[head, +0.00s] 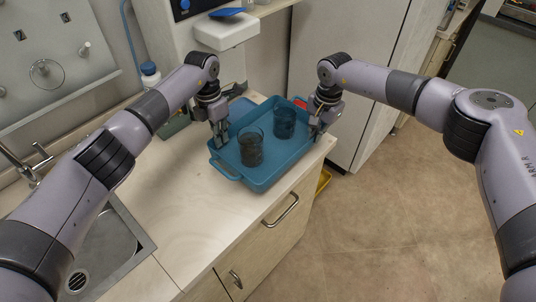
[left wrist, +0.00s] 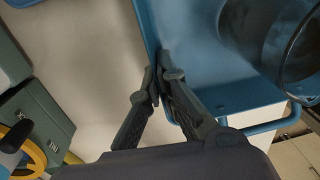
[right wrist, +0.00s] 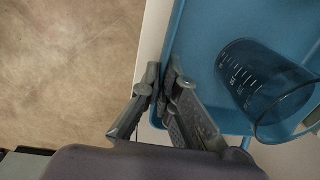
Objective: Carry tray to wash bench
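The blue tray (head: 268,168) is on the light wooden counter near its right end, with two dark beakers upright in it. One beaker (head: 251,147) is left of centre; the other (head: 284,121) is further back. My left gripper (head: 221,143) is at the tray's left wall; in the left wrist view its fingertips (left wrist: 162,82) close on that wall, one on each side. My right gripper (head: 316,130) is at the right wall; in the right wrist view its fingertips (right wrist: 166,82) pinch it likewise. Whether the tray touches the counter is unclear.
A sink (head: 105,250) with a tap (head: 27,165) is at the lower left. A white instrument (head: 226,32) stands behind the tray, with a blue-capped bottle (head: 150,74) to its left. Drawers (head: 270,225) front the counter. Open floor (head: 390,220) is to the right.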

